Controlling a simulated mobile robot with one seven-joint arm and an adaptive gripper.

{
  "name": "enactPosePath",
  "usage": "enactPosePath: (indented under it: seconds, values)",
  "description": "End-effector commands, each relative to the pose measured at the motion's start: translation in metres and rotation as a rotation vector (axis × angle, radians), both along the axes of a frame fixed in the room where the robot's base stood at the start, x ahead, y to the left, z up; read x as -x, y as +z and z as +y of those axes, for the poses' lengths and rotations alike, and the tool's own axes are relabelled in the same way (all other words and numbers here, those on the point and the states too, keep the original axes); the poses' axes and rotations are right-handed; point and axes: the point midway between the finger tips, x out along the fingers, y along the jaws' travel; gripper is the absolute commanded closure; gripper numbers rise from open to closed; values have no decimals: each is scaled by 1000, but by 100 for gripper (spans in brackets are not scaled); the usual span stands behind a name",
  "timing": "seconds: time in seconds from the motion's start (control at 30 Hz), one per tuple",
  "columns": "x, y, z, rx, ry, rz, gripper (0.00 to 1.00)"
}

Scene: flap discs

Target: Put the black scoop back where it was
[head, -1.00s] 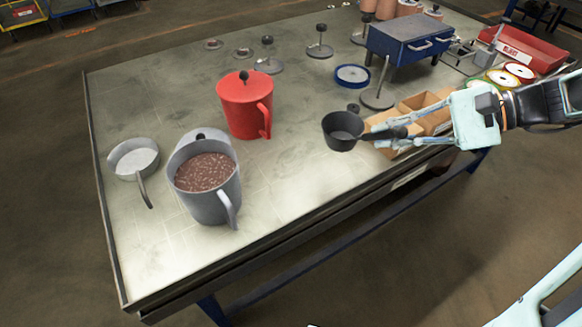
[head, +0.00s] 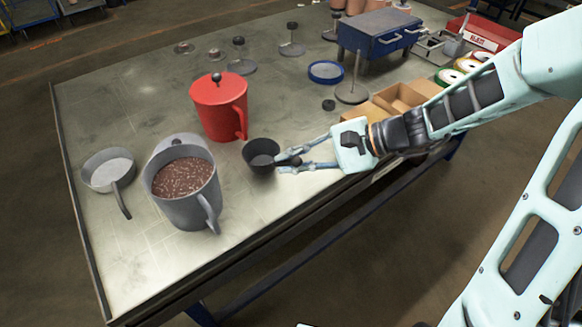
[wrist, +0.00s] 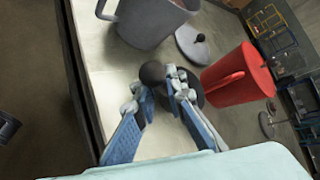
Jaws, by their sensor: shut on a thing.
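The black scoop (head: 262,156) is a small dark cup with a short handle. My gripper (head: 287,166) is shut on its handle, with the cup pointing left, just right of the grey pitcher and in front of the red one. The cup looks upright; I cannot tell whether it touches the table. In the wrist view my gripper (wrist: 162,95) shows its two fingers around the dark round handle end (wrist: 152,73), and the fingers hide much of the scoop.
The grey pitcher (head: 192,207) holds brown granules. The red lidded pitcher (head: 222,108) stands behind. The table front (head: 255,215) is clear.

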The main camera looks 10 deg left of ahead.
Motion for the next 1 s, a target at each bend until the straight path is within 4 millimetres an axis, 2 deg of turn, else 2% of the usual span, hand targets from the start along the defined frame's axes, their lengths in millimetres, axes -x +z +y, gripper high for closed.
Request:
enactPosePath:
  seconds: [0.1,0.33,0.37,0.5,0.53,0.83,1.0]
  values:
    - [0,-18,-1,-2,-3,4,100]
    - [-1,-22,-1,1,-3,-1,100]
    - [-1,-22,-1,2,-3,0,88]
    - [-1,-22,-1,2,-3,0,72]
    - [-1,-22,-1,2,-3,0,71]
    - [-1,-20,-3,1,-3,-1,71]
    - [-4,-10,-22,2,-8,-3,71]
